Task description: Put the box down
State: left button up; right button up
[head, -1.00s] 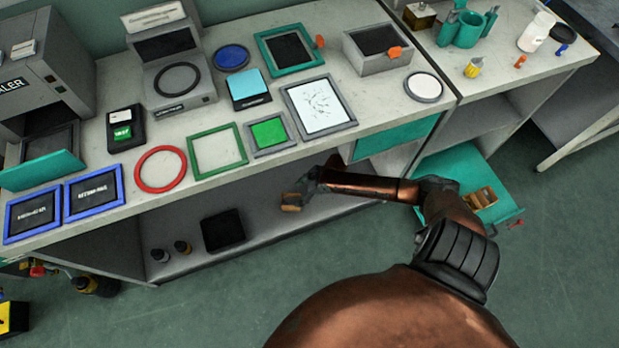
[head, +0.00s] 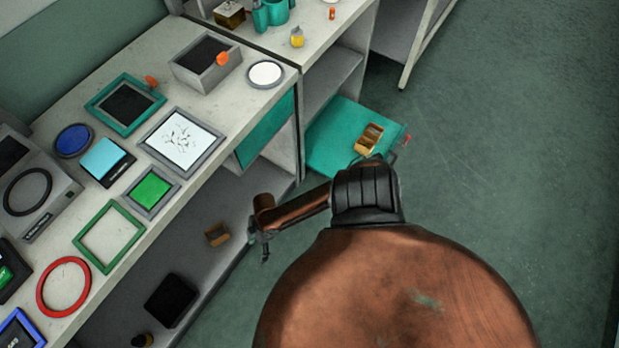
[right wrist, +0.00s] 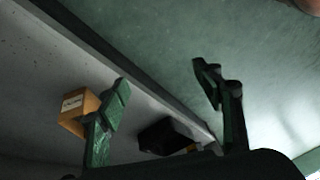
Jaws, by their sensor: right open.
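A small brown box (head: 217,235) rests on the lower shelf (head: 228,208) under the workbench, near its front edge. In the right wrist view the box (right wrist: 76,108), with a pale label, shows to the left of the fingers, partly hidden behind the left one. My right gripper (head: 261,249) is in front of the shelf, to the right of the box, with a gap between them in the head view. In the right wrist view its green fingers (right wrist: 160,78) are spread apart with nothing between them. My left gripper is not in view.
A black block (head: 171,299) lies on the same shelf, nearer the bottom of the picture. Frames and trays crowd the benchtop (head: 172,222). The floor at right is clear.

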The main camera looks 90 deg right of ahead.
jog(key=s+a+r+m+g, duration=0.1)
jog(key=s+a+r, duration=0.15)
jog(key=s, duration=0.35)
jog(key=s+a+r+m, duration=0.1)
jog(key=s+a+r, duration=0.15)
jog(key=s, duration=0.45)
jog(key=s+d+r+m+g+h, duration=0.1)
jog(key=s+d+r+m+h, duration=0.1)
jog(key=s+r, duration=0.6)
jog(key=s+m+h, duration=0.1)
jog(key=s+m, duration=0.1)
jog(key=s, duration=0.1)
jog(key=shift+s+d+r+g, duration=0.15)
jog(key=shift+d+g, duration=0.15)
